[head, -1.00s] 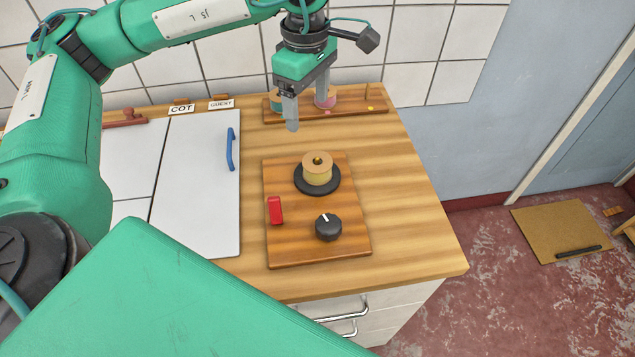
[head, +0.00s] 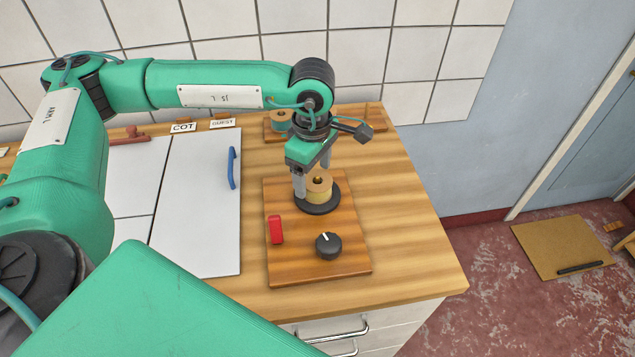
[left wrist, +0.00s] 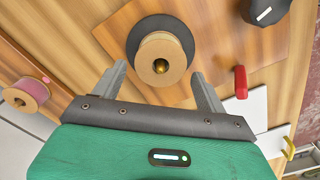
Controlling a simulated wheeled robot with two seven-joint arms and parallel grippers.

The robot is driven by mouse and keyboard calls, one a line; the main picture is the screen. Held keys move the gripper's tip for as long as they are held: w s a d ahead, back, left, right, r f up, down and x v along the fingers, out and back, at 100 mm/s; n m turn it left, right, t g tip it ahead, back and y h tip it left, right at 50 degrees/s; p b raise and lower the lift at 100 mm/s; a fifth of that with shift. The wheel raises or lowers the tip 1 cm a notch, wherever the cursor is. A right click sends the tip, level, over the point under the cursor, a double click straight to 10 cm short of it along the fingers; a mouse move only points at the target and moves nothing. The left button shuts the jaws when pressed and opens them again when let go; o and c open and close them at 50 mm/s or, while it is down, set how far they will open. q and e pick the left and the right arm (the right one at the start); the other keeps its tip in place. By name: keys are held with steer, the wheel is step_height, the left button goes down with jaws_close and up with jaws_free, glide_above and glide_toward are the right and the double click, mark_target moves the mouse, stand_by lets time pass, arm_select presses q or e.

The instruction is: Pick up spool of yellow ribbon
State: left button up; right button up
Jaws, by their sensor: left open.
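The spool of yellow ribbon (head: 319,190) stands upright on a round black disc (head: 318,207) on the wooden board. My left gripper (head: 312,178) is open above and just behind the spool, with one finger at the spool's left side in the head view. In the left wrist view the spool (left wrist: 160,60) lies ahead of the two spread fingertips (left wrist: 158,76), roughly centred between them. I cannot tell whether a finger touches it. My right gripper is not in view.
The board (head: 300,262) also carries a red switch (head: 275,229) and a black knob (head: 328,245). A rack (head: 375,120) at the back holds other spools, including a teal one (head: 281,118). White panels (head: 195,200) lie left. Bare wood (head: 415,245) is free at right.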

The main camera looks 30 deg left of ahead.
arm_select(q)
steer(key=shift+d+f, duration=0.1)
steer(key=shift+f, duration=1.3)
steer(key=c, duration=1.1)
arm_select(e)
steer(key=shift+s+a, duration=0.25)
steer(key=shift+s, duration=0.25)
arm_select(q)
steer(key=shift+c, duration=0.2)
